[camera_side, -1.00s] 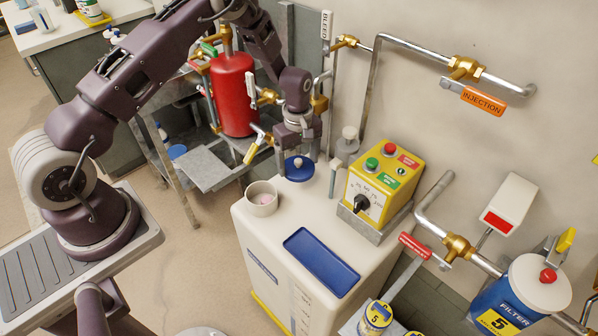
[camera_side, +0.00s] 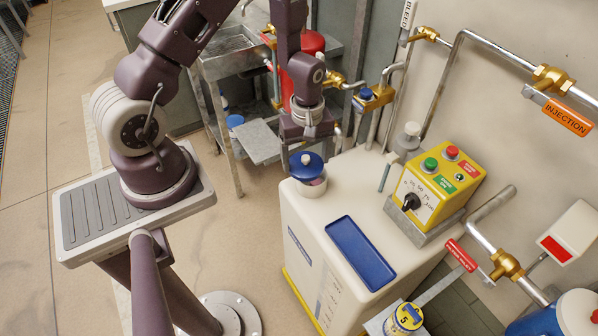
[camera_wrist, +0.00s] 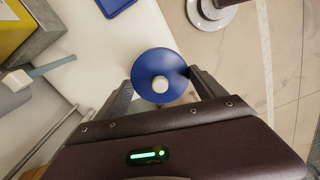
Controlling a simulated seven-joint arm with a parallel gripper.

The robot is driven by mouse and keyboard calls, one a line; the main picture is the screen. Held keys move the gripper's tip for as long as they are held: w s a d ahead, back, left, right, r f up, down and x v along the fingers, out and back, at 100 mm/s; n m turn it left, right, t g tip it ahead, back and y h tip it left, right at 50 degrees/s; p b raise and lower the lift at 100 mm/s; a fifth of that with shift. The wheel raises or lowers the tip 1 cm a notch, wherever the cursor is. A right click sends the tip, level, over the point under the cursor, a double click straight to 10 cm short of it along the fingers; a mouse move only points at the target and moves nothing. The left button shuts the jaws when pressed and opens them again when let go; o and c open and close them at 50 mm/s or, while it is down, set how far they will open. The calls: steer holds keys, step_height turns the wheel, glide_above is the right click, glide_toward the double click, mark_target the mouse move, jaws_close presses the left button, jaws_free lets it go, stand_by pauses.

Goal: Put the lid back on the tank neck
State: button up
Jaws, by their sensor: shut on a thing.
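The lid is a round blue disc (camera_side: 301,172) with a pale knob, and my gripper (camera_side: 308,154) is shut on it. In the wrist view the lid (camera_wrist: 152,64) sits between the two fingertips of my gripper (camera_wrist: 161,78), one at each side of its rim. The tank neck (camera_side: 311,191) is a short white round collar on the tank top. The lid is over the neck, covering most of its opening. The wrist view hides the neck behind the lid.
The white tank (camera_side: 340,180) carries a blue tray (camera_side: 360,252) in front of the neck. A yellow control box (camera_side: 436,190) with buttons and a knob stands at the right. Pipes with brass valves (camera_side: 375,98) rise behind. A red cylinder (camera_side: 300,75) is behind my arm.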

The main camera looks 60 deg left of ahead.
mark_target(313, 158)
steer(key=shift+w+a+r, duration=0.15)
steer(key=shift+w+r, duration=0.4)
steer(key=shift+w, duration=0.1)
steer(key=shift+w+a+r, duration=0.15)
steer(key=shift+w+r, duration=0.35)
steer(key=shift+w, duration=0.1)
steer(key=shift+f, duration=3.1)
steer(key=shift+f, duration=0.15)
steer(key=o, duration=1.3)
steer(key=shift+r, duration=3.5)
